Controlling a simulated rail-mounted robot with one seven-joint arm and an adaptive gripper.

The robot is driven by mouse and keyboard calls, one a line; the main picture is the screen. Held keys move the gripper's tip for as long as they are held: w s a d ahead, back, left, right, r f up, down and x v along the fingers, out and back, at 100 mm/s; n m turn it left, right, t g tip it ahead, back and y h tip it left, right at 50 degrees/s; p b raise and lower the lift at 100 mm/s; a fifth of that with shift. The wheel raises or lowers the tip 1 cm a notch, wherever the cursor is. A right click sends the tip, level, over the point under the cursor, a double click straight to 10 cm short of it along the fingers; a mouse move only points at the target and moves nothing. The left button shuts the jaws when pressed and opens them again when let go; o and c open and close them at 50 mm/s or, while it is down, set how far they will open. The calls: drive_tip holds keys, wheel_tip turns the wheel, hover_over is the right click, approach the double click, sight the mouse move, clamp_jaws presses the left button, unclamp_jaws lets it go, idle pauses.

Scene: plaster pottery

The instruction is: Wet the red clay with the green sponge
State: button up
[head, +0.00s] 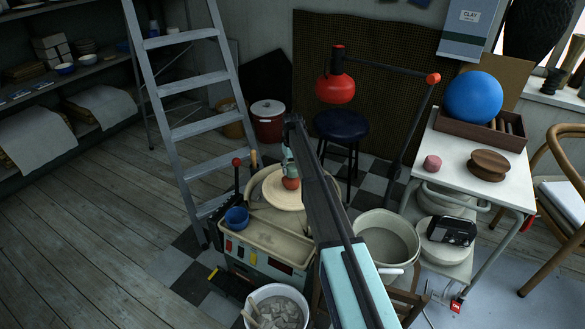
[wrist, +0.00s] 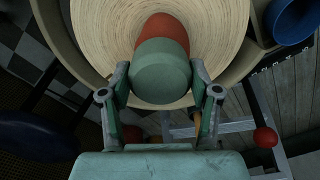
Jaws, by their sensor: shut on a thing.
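The red clay (head: 291,183) is a rounded lump on the pale disc of the pottery wheel (head: 265,193). It also shows in the wrist view (wrist: 163,28), partly hidden behind the green sponge (wrist: 160,72). The sponge is a pale green, round-edged block. My gripper (wrist: 159,80) is shut on it, one finger at each side. In the head view my gripper (head: 289,160) is small, right above the clay, and partly hidden by my arm. The sponge overlaps the clay in the wrist view; I cannot tell whether they touch.
A blue cup (head: 237,218) stands at the wheel's left edge. A grey bucket (head: 387,242) stands to the right, and a white bucket (head: 277,304) in front. A ladder (head: 190,105) rises at left. A dark stool (head: 341,125) and a red lamp (head: 336,88) are behind.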

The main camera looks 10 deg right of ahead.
drive_tip(key=shift+f, duration=0.55)
idle(3.0)
drive_tip(key=shift+r, duration=0.1)
drive_tip(key=shift+r+p, duration=2.45)
drive_tip(key=shift+r, duration=1.55)
drive_tip(key=s+r+m+p, duration=0.1)
drive_tip(key=s+r, duration=0.3)
drive_tip(key=s, duration=0.7)
drive_tip(key=s+r+m+p, duration=0.1)
drive_tip(key=s+r, duration=0.4)
drive_tip(key=s, duration=0.7)
drive_tip(key=s+r+m+p, duration=0.1)
drive_tip(key=s+r, duration=0.3)
drive_tip(key=s, duration=0.8)
drive_tip(key=shift+r+p, duration=0.25)
drive_tip(key=shift+p, duration=0.3)
drive_tip(key=shift+s+f, duration=0.1)
